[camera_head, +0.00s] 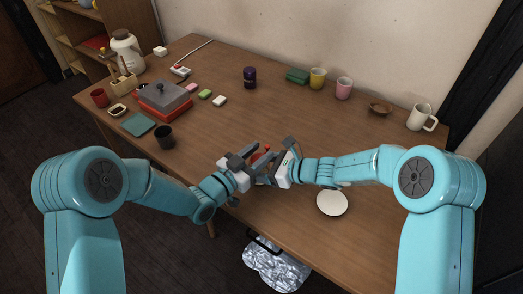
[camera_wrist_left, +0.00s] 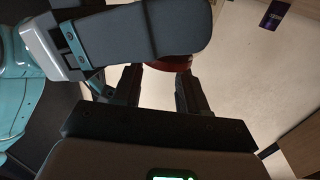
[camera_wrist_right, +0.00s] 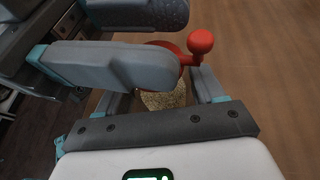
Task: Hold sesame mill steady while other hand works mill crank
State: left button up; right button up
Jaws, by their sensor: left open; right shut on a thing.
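The sesame mill has a red top with a crank ending in a round red knob (camera_wrist_right: 201,42), and a clear body full of pale seeds (camera_wrist_right: 163,98). In the head view only a little red of the mill (camera_head: 265,153) shows between my two grippers. My right gripper (camera_head: 275,162) is shut on the mill, with its fingers on both sides of the body. My left gripper (camera_head: 250,158) is open, close beside the mill. In the left wrist view, the mill's red part (camera_wrist_left: 170,63) shows just beyond the left fingers, partly hidden by a dark grey gripper part.
A white plate (camera_head: 332,203) lies near the front edge, right of the grippers. A dark cup (camera_head: 164,137) and a red-and-grey box-shaped appliance (camera_head: 163,98) stand left. A purple jar (camera_head: 250,77) stands behind. The table's middle is clear. A foil-like bag (camera_head: 275,268) is below the front edge.

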pick_arm(q)
jog(key=shift+x, duration=0.8)
grip_shut()
jog(key=shift+t+y, duration=0.3)
jog(key=shift+n+t+y, duration=0.5)
jog(key=shift+n+y, duration=0.1)
jog(key=shift+n, duration=0.2)
jog(key=shift+a, duration=0.1)
grip_release()
